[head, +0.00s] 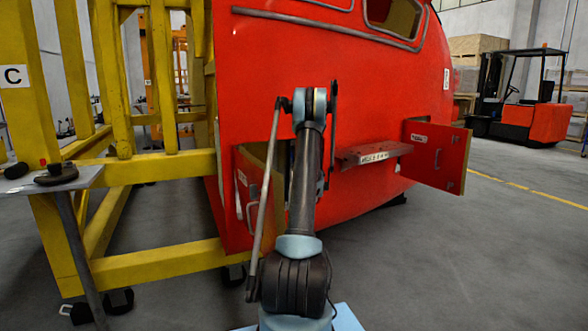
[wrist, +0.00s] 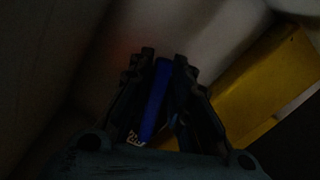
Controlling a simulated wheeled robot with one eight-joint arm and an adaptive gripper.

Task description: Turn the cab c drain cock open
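A blue lever (wrist: 156,98) shows in the dark wrist view, tilted, with a small pale label at its lower end. I take it for the drain cock handle; its writing is too small to read. My gripper (wrist: 165,58) has its two fingertips close in on either side of the lever's far end, and they look shut on it. The lever's pivot and pipe are not visible. In the head view my arm reaches low into the front of the red nosecone (head: 290,60), and my gripper is hidden behind the arm there.
Two hatch doors stand open, the left one (head: 250,190) beside my arm and the right one (head: 437,157). A labelled coupler bar (head: 374,154) juts out between them. A yellow frame marked C (head: 158,167) stands left. A yellow surface (wrist: 265,85) lies right of my fingers.

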